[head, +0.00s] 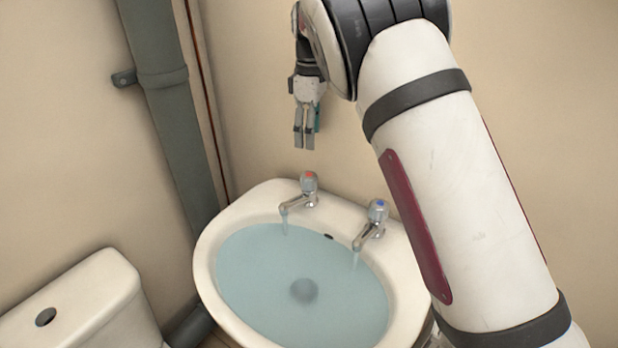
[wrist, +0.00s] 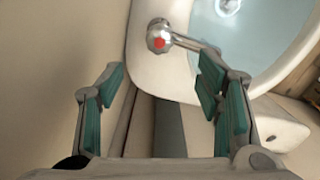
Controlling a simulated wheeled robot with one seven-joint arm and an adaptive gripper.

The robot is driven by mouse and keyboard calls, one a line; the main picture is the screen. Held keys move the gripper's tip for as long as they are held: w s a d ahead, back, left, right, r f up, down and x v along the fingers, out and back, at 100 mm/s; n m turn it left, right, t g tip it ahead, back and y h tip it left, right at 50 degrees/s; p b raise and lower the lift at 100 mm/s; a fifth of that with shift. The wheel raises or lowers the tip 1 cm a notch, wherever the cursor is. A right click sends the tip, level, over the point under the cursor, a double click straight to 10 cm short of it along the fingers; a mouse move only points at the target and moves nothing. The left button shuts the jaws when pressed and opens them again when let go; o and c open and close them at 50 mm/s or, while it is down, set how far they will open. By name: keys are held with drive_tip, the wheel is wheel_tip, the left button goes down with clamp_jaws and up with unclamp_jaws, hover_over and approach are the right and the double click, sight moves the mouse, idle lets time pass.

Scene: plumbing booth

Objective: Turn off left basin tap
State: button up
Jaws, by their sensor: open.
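The left basin tap (head: 300,196) is chrome with a red-marked knob and stands on the back rim of the white basin (head: 206,262). Water runs from its spout. My gripper (head: 304,144) points down above this tap, apart from it, with no contact visible. In the wrist view my gripper (wrist: 160,76) has its green-padded fingers spread wide and empty. The red-marked knob (wrist: 160,36) shows beyond the fingertips, roughly centred between them.
The right tap (head: 371,224), with a blue mark, also runs. The basin is full of bluish water. A grey pipe (head: 165,100) stands left along the wall, and a white toilet cistern (head: 90,300) is at lower left. Walls are close behind the basin.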

sight(309, 174)
wheel_tip(309, 174, down, 14)
drive_tip(key=shift+w+a+f+p, duration=0.1)
drive_tip(key=shift+a+p, duration=0.05)
drive_tip(key=shift+p, duration=0.3)
drive_tip(key=c, duration=1.2)
